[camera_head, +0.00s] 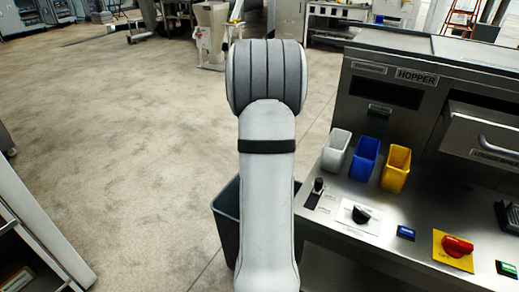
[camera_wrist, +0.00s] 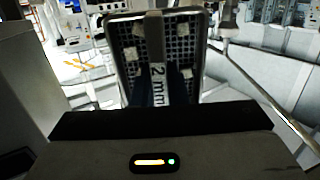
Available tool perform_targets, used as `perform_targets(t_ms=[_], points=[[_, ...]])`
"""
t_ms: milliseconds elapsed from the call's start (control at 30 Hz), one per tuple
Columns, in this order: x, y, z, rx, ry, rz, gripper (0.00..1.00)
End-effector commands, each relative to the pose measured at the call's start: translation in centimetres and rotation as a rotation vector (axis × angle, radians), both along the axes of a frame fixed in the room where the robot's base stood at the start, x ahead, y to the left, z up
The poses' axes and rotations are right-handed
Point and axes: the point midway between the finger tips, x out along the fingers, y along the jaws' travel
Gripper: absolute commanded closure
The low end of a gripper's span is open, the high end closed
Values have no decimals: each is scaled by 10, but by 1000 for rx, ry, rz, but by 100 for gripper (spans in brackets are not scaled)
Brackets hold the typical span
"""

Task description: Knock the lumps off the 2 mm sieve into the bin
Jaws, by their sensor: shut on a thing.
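The 2 mm sieve (camera_wrist: 116,72) fills the upper middle of the wrist view, a dark mesh in a rounded metal frame with a "2 mm" label strip. Several pale lumps (camera_wrist: 130,54) lie on its mesh, near the left and right sides. My gripper (camera_wrist: 166,78) is shut on the sieve at its near end; its dark fingers are partly hidden by the gripper body. In the head view a dark grey bin (camera_head: 227,222) stands on the floor beside the machine, partly hidden behind my arm. The sieve and gripper are hidden in the head view.
The steel machine marked HOPPER (camera_head: 405,135) stands on the right. Its ledge carries a white cup (camera_head: 335,151), a blue cup (camera_head: 364,159), a yellow cup (camera_head: 395,170) and a red knob (camera_head: 457,246). The concrete floor (camera_head: 130,140) to the left is open.

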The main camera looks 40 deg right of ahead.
Motion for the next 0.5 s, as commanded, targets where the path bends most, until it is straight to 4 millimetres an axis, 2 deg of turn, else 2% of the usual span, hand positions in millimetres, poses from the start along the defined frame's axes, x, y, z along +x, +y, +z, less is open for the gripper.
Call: perform_targets(t_ms=[33, 500], points=[[0, 0, -9, -14, -14, 0, 100], [-3, 3, -18, -130, -135, 0, 100]])
